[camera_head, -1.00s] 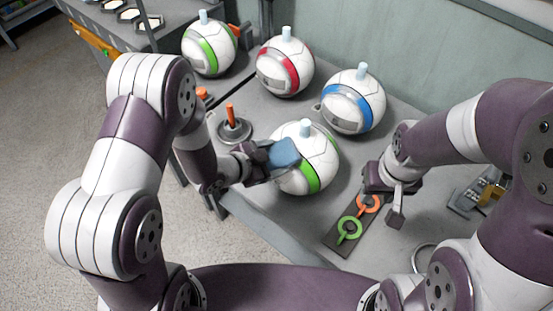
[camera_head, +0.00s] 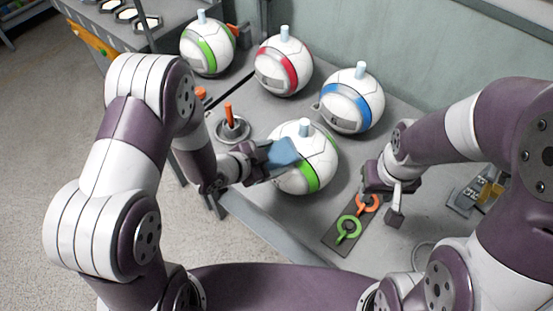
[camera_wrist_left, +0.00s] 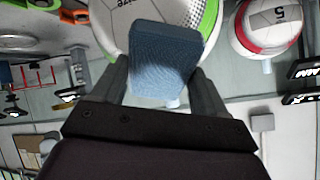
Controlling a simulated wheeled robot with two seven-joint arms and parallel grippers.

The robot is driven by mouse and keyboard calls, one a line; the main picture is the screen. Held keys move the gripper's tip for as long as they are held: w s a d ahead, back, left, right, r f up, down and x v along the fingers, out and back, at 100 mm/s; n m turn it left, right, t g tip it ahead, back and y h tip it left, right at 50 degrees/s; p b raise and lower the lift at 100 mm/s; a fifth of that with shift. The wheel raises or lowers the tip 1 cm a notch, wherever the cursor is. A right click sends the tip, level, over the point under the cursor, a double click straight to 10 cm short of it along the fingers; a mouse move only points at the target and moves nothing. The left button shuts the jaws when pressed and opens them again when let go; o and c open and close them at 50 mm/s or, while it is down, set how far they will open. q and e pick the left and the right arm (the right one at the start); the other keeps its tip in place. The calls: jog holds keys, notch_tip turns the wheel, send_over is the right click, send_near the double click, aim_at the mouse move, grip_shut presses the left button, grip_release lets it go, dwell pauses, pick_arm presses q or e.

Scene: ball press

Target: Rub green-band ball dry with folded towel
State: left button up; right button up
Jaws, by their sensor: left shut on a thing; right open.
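The green-band ball (camera_head: 312,168) stands on the table in front of me, white with a green band and a pale plug on top. My left gripper (camera_head: 262,160) is shut on the folded blue towel (camera_head: 283,153), which lies over the ball's left side. In the left wrist view the towel (camera_wrist_left: 165,58) sits between the fingers and covers part of the ball (camera_wrist_left: 128,22); whether it presses on the surface I cannot tell. My right gripper (camera_head: 392,202) is open and empty, low over the table to the right of the ball.
Another green-band ball (camera_head: 207,50), a red-band ball (camera_head: 284,68) and a blue-band ball (camera_head: 350,100) stand behind. An orange-handled tool (camera_head: 232,125) stands left of the near ball. A dark plate (camera_head: 338,241) with green and orange rings lies by my right gripper.

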pick_arm(q)
jog(key=shift+s+d, duration=0.45)
jog(key=shift+d, duration=0.15)
jog(key=shift+s+d, duration=0.4)
jog(key=shift+d, duration=0.2)
jog(key=shift+w+a, duration=0.95)
jog(key=shift+a, duration=0.3)
dwell(0.9)
jog(key=shift+s+a+r+p, duration=0.15)
jog(key=shift+s+r+p, duration=0.1)
jog(key=shift+r+p, duration=0.25)
jog(key=p+v, duration=0.2)
jog(key=v, duration=0.1)
jog(key=p+v, duration=0.1)
jog(key=shift+s+r, duration=0.25)
jog(key=shift+r, duration=0.35)
